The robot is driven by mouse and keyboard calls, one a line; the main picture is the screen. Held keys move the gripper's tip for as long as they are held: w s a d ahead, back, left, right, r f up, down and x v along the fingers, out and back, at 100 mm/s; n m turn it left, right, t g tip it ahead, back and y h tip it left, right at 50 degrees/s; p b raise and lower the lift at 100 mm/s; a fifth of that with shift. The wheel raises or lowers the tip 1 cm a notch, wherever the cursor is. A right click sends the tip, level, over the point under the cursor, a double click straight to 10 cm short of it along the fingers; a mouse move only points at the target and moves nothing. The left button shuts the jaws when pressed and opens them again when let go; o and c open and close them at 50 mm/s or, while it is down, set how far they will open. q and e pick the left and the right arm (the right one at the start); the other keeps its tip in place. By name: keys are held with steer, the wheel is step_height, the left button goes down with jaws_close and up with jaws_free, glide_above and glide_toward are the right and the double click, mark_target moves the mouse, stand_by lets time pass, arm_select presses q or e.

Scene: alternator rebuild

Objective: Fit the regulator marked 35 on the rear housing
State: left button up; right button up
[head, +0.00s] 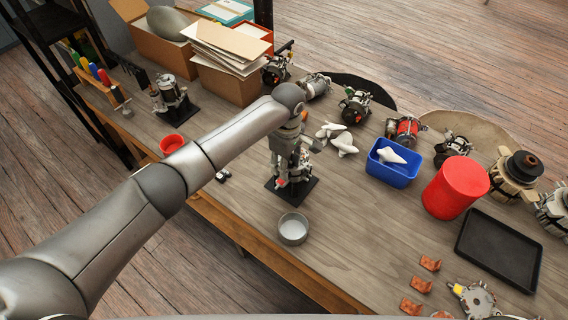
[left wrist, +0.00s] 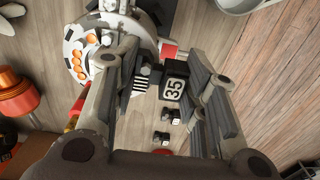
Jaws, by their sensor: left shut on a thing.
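My left gripper (head: 291,160) points down over the fixture (head: 298,191) on the table. In the left wrist view, my left gripper (left wrist: 168,72) is shut on the regulator marked 35 (left wrist: 174,89), a black block whose white label faces the camera. The rear housing (left wrist: 78,62), a round grey metal part with orange spots, shows beside the left finger, which partly hides it. Whether the regulator touches the housing is not clear. In the head view the arm and gripper hide the regulator and much of the housing. My right gripper is not in view.
A grey metal bowl (head: 293,229) stands in front of the fixture. Small black parts (head: 223,175) lie at the table's near edge. A blue bin (head: 394,163), a red cylinder (head: 455,187) and a black tray (head: 499,248) stand to the right. Several alternators line the back.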

arm_select(q)
steer(key=shift+w+f, duration=0.15)
steer(key=shift+f, duration=0.25)
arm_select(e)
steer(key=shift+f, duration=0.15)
arm_select(q)
steer(key=o, duration=1.3)
steer(key=shift+w+d+f, duration=0.1)
steer(key=shift+w+f, duration=0.05)
steer(key=shift+w, duration=0.05)
steer(key=shift+w+f, duration=0.1)
steer(key=shift+w, duration=0.2)
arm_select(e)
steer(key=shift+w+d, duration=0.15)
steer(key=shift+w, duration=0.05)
arm_select(q)
steer(key=r, duration=0.8)
steer(key=shift+d+r, duration=0.15)
steer(key=shift+d, duration=0.2)
step_height(320, 180, up, 4)
steer(key=p, duration=0.5)
steer(key=shift+s+p, duration=0.1)
steer(key=shift+p, duration=0.3)
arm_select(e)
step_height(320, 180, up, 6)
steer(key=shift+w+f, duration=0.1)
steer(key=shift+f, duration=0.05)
